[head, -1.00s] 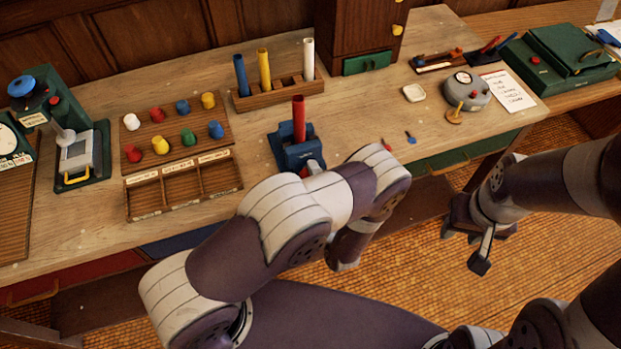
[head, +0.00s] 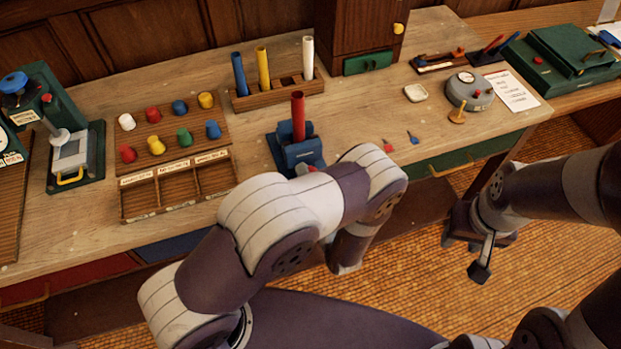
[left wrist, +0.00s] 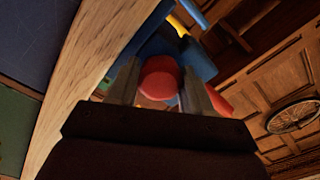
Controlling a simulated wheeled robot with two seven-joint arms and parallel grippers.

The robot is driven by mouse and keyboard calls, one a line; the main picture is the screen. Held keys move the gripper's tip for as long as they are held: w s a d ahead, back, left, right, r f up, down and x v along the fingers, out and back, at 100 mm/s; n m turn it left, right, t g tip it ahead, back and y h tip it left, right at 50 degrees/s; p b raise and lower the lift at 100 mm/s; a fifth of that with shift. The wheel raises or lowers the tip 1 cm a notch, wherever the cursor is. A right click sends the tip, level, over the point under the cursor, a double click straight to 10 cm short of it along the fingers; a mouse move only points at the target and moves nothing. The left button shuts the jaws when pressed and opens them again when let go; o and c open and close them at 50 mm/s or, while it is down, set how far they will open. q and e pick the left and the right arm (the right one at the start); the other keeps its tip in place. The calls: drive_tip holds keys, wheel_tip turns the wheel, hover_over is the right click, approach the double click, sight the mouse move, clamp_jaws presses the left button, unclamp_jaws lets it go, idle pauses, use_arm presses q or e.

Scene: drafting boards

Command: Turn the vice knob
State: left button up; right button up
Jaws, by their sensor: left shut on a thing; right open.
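The blue vice (head: 300,153) stands near the front edge of the wooden bench, with a red tube (head: 298,112) upright in its jaws. Its red knob (left wrist: 160,77) faces my left wrist camera, between the two fingers of my left gripper (left wrist: 162,84), which is shut on it. In the head view my left forearm hides most of the knob and that gripper. My right gripper (head: 483,250) is open and empty, past the bench's front edge, away from the vice.
A rack with blue, yellow and white tubes (head: 308,57) stands behind the vice. Colored knobs and a divided tray (head: 148,195) lie to its left. A grey gauge (head: 470,90) stands further right.

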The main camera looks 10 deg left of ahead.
use_arm(q)
drive_tip(key=n, duration=0.2)
drive_tip(key=f+n+b, duration=0.1)
drive_tip(key=n, duration=0.1)
drive_tip(key=shift+s+a+n, duration=0.15)
drive_tip(key=shift+n, duration=0.15)
drive_tip(key=n+b, duration=0.2)
drive_tip(key=n, duration=0.3)
drive_tip(key=n+b, duration=0.2)
drive_tip(key=n, duration=0.3)
drive_tip(key=n+b, duration=0.2)
drive_tip(key=n, duration=0.2)
drive_tip(key=shift+o, duration=0.2)
drive_tip(key=n+b, duration=0.2)
drive_tip(key=n, duration=0.3)
drive_tip(key=shift+d+b, duration=0.2)
drive_tip(key=shift+b, duration=0.2)
drive_tip(key=n+b, duration=0.3)
drive_tip(key=n, duration=0.1)
drive_tip(key=shift+n+b, duration=0.3)
drive_tip(key=n+b, duration=0.4)
drive_tip(key=b, duration=0.1)
drive_tip(key=shift+r+n, duration=0.2)
drive_tip(key=shift+n, duration=0.1)
drive_tip(key=shift+c, duration=0.2)
drive_tip(key=shift+w+d+r+n+b, duration=0.1)
drive_tip(key=shift+w+r+n+b, duration=0.15)
drive_tip(key=shift+n+b, duration=0.55)
